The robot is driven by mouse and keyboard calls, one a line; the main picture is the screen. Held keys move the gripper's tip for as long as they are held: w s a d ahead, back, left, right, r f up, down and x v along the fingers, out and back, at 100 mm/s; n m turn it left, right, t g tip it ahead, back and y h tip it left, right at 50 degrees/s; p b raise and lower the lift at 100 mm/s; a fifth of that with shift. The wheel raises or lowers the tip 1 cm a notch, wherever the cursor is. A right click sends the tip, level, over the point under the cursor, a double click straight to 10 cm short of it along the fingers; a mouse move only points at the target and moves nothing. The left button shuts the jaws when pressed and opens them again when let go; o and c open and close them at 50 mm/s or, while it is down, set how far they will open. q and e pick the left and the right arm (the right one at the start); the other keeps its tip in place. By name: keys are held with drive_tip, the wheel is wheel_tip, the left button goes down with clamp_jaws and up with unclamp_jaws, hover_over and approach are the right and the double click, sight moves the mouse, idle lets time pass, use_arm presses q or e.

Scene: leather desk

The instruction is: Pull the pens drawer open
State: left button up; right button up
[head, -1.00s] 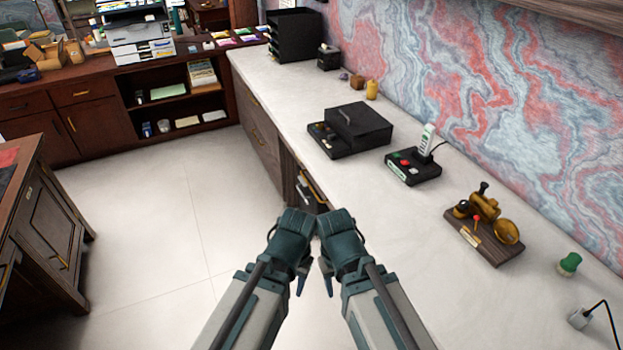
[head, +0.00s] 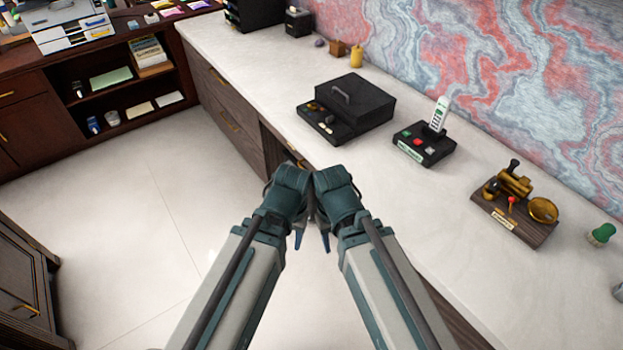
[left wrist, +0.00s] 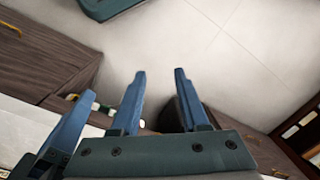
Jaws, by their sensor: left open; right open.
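Wooden drawer fronts with gold handles sit under the white counter (head: 420,215). One gold handle (head: 297,156) shows just beyond my wrists in the head view; the front around it is mostly hidden by them. I cannot read a label that tells which drawer is the pens drawer. My left gripper (head: 298,240) and right gripper (head: 326,242) are side by side at the counter's front edge, fingers pointing down. In the left wrist view the left gripper (left wrist: 160,82) is open with nothing between its fingers. Another blue finger shows at left there, apparently my right gripper's.
On the counter stand a black box (head: 350,108), a phone on its base (head: 425,145) and a wooden stand with brass pieces (head: 515,212). A wooden cabinet (head: 25,285) stands at left. The pale floor (head: 130,220) between is open.

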use_arm(q)
drive_tip(key=w+f+n+t+h+b, duration=0.1)
drive_tip(key=w+f+b, duration=0.2)
drive_tip(key=f+b, duration=0.55)
drive_tip(key=w+f+n+t+h+b, duration=0.1)
drive_tip(key=w+f+b, duration=0.1)
drive_tip(key=f+b, duration=0.6)
drive_tip(key=n+t+h+b, duration=0.2)
drive_tip(key=n+t+b, duration=1.7)
drive_tip(key=b, duration=1.1)
approach(313, 179)
drive_tip(key=shift+n+g, duration=0.3)
drive_tip(key=shift+g, duration=0.4)
drive_tip(key=x, duration=0.3)
drive_tip(key=p+x, duration=0.1)
drive_tip(key=x, duration=0.2)
drive_tip(key=p+x, duration=0.1)
drive_tip(key=x, duration=0.3)
drive_tip(key=shift+r, duration=0.3)
clamp_jaws()
